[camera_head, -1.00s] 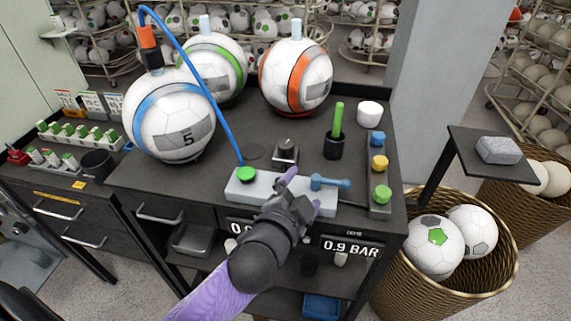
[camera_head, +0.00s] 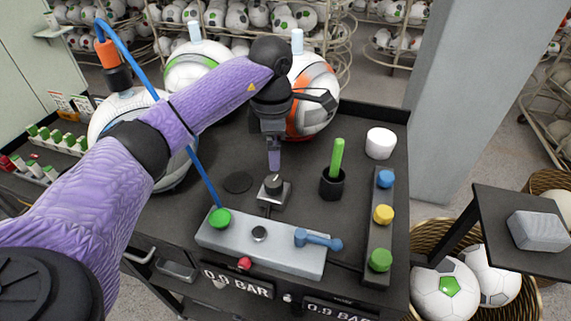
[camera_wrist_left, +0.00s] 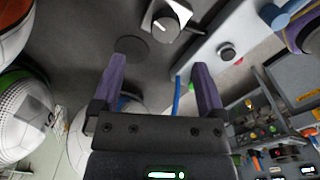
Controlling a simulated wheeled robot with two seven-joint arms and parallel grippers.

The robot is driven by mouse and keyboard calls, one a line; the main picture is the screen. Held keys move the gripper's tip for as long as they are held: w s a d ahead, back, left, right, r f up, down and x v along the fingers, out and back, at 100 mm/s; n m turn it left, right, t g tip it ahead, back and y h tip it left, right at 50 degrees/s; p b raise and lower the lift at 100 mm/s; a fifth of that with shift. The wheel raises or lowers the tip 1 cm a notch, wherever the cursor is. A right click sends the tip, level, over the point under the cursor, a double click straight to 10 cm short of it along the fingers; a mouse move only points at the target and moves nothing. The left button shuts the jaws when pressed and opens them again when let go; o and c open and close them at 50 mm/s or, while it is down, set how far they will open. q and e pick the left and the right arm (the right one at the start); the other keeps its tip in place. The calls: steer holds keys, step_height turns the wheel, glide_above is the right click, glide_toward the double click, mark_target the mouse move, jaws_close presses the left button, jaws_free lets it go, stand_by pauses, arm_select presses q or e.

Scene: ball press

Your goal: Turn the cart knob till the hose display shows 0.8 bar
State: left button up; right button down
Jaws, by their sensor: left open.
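The knob (camera_head: 273,184) is dark with a pale pointer mark and sits on a small square metal plate on the cart top. It shows at the top of the left wrist view (camera_wrist_left: 167,22). My left gripper (camera_head: 274,160) points down just above and behind the knob. In the wrist view its two purple fingers (camera_wrist_left: 159,80) are apart and empty, with the knob beyond their tips. The left front display (camera_head: 238,281) seems to read 0.0 BAR. The right display (camera_head: 340,311) reads 0.9 BAR. I cannot tell from their labels now which is the hose's.
In front of the knob lies a grey block (camera_head: 215,237) with a green cap, black button and blue lever (camera_head: 318,240). A black cup (camera_head: 331,185) with a green stick stands to the right. Balls and a blue hose (camera_head: 203,178) stand behind and left.

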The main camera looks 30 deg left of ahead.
mark_target(273, 181)
arm_select(q)
steer(key=f, duration=0.2)
steer(key=s+f, duration=0.1)
steer(key=f, duration=0.1)
steer(key=shift+s+f, duration=0.1)
steer(key=shift+f, duration=0.05)
steer(key=f, duration=0.3)
steer(key=shift+w+f, duration=0.2)
steer(key=shift+s+f, duration=0.1)
steer(key=shift+f, duration=0.35)
arm_select(e)
steer(key=shift+s+f, duration=0.25)
steer(key=shift+s, duration=0.85)
arm_select(q)
steer(key=shift+c, duration=0.9)
jaws_close()
